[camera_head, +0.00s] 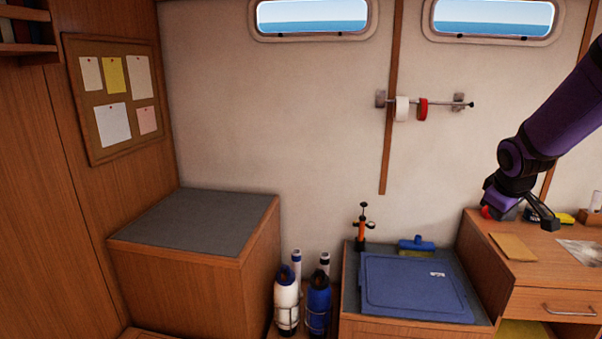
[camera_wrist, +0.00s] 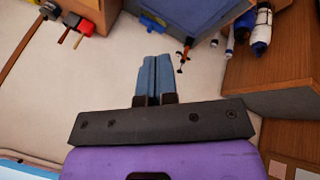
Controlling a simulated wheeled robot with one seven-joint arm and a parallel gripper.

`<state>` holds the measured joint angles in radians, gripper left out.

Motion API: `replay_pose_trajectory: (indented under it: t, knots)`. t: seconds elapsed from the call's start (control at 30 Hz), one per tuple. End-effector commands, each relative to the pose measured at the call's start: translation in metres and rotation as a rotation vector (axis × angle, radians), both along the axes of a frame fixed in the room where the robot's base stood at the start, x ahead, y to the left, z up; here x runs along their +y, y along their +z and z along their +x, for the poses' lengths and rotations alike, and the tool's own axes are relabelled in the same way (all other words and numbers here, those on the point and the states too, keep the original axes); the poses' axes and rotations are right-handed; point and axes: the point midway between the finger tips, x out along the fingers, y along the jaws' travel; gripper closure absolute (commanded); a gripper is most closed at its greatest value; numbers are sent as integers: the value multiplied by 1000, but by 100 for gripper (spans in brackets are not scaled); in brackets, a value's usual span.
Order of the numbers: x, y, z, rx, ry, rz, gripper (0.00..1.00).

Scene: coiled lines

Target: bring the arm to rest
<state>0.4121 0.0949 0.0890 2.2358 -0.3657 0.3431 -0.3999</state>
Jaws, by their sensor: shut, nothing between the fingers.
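My gripper (camera_head: 546,216) hangs at the end of my purple and black arm (camera_head: 545,145) on the right of the head view, in front of the wooden desk (camera_head: 481,242). In the wrist view the two blue-grey fingers of my gripper (camera_wrist: 154,80) lie side by side, shut, with nothing between them. The wrist view shows the wall (camera_wrist: 85,95) behind the fingertips.
A blue lid (camera_head: 415,288) lies on the low counter; an orange pump (camera_head: 363,228) stands behind it. White and blue bottles (camera_head: 287,303) stand in holders. Tape rolls (camera_head: 402,109) hang on a wall rod. The grey-topped cabinet (camera_head: 200,222) at left is bare.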

Motion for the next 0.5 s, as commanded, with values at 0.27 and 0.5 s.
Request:
replay_pose_trajectory:
  t: [0.27,0.5]
  knots:
    - [63,63,-61,-47,-104,71,100]
    - [109,97,-124,-79,-183,165,100]
